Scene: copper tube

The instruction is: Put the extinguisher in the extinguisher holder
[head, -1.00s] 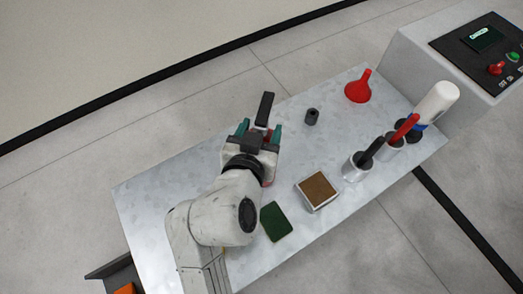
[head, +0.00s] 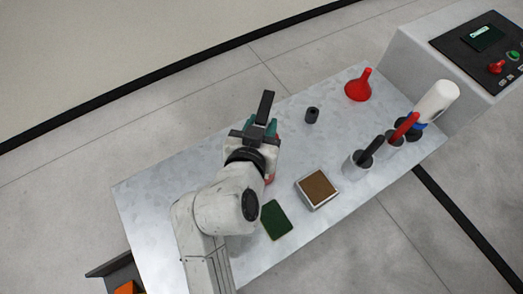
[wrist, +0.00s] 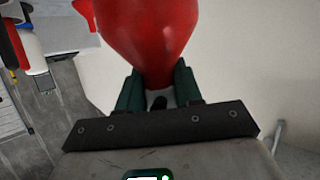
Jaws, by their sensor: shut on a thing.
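My gripper (head: 261,127) is above the far left half of the metal table in the head view. In the wrist view its green fingers (wrist: 158,92) are shut on the narrow end of the red extinguisher (wrist: 150,35), whose rounded body fills the top middle. I cannot make out the extinguisher holder with certainty in either view.
The metal table (head: 155,207) carries a red funnel (head: 358,90), a black cylinder (head: 312,115), a brown-topped box (head: 317,188), a green pad (head: 276,220), grey cups and a white bottle (head: 436,102). A control cabinet (head: 420,60) stands right. A dark frame (head: 108,268) is at lower left.

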